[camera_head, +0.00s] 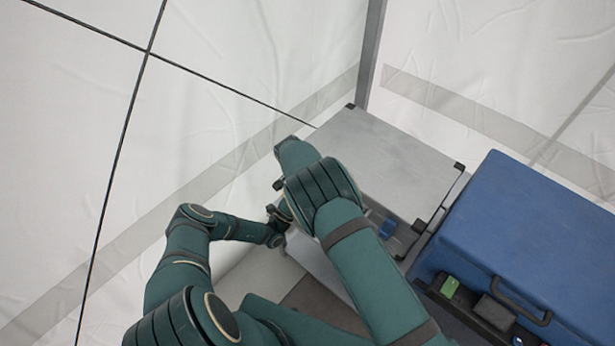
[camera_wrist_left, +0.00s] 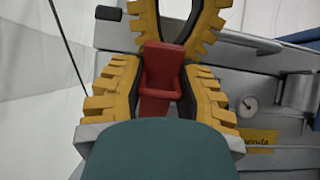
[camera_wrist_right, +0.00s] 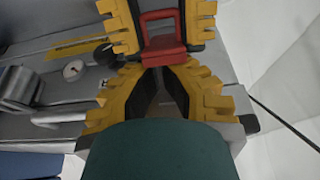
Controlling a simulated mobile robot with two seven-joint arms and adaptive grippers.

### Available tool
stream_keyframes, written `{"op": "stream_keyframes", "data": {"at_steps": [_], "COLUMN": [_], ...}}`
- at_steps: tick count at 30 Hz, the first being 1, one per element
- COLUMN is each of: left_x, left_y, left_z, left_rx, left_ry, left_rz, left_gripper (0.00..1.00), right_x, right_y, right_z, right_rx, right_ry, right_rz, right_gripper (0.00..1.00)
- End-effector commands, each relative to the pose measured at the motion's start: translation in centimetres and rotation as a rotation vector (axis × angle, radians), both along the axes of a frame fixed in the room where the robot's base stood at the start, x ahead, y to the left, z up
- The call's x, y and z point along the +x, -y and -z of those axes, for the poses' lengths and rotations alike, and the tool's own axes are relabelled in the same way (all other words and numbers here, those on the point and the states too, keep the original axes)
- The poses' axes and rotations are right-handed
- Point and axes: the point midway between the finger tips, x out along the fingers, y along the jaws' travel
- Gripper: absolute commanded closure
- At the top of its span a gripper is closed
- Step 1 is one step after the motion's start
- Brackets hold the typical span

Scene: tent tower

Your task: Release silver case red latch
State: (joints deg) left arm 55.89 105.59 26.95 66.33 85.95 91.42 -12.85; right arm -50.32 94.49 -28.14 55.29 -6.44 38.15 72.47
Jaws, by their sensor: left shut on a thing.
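The red latch (camera_wrist_left: 160,85) is on the front of the silver case (camera_head: 375,155). My left gripper (camera_wrist_left: 161,75) is shut on the red latch, with a yellow toothed finger on either side of it. In the right wrist view the latch (camera_wrist_right: 163,40) shows just past the fingertips of my right gripper (camera_wrist_right: 158,68). The right fingertips come together close to the latch, with nothing seen between them; whether they touch the latch is unclear. In the head view my arms hide the latch and most of both grippers.
A blue case (camera_head: 530,225) with a handle stands to the right of the silver case. A gauge (camera_wrist_left: 248,104) and a yellow label (camera_wrist_left: 258,141) are on the silver case's front. Tent wall and a pole (camera_head: 369,45) close in behind and at left.

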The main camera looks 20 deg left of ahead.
Motion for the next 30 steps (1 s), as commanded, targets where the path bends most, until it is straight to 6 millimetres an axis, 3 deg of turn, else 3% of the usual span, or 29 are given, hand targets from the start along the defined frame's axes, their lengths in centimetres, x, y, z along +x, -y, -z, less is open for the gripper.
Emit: {"op": "stream_keyframes", "data": {"at_steps": [4, 11, 12, 14, 30], "left_x": [0.1, 0.2, 0.2, 0.2, 0.1], "left_y": [0.0, 0.0, 0.0, 0.1, 0.3], "left_z": [-0.1, -0.2, -0.2, -0.2, -0.3], "left_rx": [0.0, 0.0, 0.0, -0.001, -0.004], "left_ry": [0.0, 0.003, 0.003, 0.004, 0.006], "left_rz": [-0.001, -0.001, -0.001, 0.001, 0.005], "left_gripper": [1.0, 1.0, 0.49, 0.33, 0.33], "right_x": [-1.2, -1.5, -1.5, -1.5, -1.4], "right_y": [-0.5, -0.6, -0.6, -0.6, -0.5], "right_z": [0.8, 1.0, 1.1, 1.1, 1.1], "right_rx": [-0.001, 0.0, 0.0, 0.001, 0.002], "right_ry": [-0.002, -0.008, -0.009, -0.009, -0.007], "right_rz": [-0.004, -0.001, -0.002, -0.001, 0.0], "right_gripper": [1.0, 1.0, 1.0, 1.0, 1.0]}}
